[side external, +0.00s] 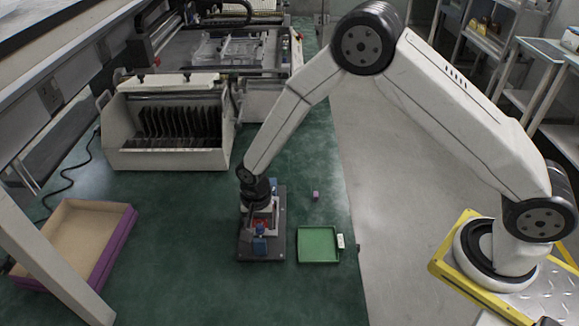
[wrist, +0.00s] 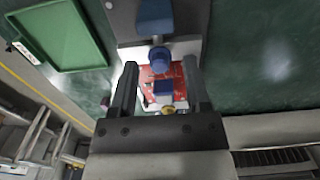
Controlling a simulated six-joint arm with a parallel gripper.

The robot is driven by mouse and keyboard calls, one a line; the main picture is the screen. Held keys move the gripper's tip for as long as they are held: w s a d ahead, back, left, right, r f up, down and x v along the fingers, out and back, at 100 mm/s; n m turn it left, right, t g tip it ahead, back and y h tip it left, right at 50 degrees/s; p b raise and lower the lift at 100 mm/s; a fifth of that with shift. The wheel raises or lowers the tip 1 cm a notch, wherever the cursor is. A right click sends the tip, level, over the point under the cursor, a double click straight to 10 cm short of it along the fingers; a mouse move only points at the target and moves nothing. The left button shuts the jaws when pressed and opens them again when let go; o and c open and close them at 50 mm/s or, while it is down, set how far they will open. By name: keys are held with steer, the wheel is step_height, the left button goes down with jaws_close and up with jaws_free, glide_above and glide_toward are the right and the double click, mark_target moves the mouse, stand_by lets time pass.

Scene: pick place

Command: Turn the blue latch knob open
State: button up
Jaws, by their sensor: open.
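A round blue knob (wrist: 161,58) stands at the edge of a red board (wrist: 148,76) in the wrist view. It also shows in the side view (side external: 260,229), just in front of my gripper. A larger blue block (wrist: 155,17) is beside it on the dark fixture base (side external: 245,250). My gripper (wrist: 161,64) points down over the fixture, open, with one finger on each side of the red board. The knob appears between the fingertips in the wrist view; contact cannot be told. A smaller blue block (wrist: 164,88) and a gold knob (wrist: 168,110) lie nearer the palm.
A green tray (side external: 318,230) lies right of the fixture, with a small white item (side external: 341,241) at its edge. A small purple cube (side external: 316,195) sits behind the tray. A purple-sided box (side external: 122,228) is at left. A white rack machine (side external: 150,159) stands behind.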

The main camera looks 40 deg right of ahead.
steer(key=shift+f, duration=0.3)
steer(key=shift+c, duration=0.2)
jaws_close()
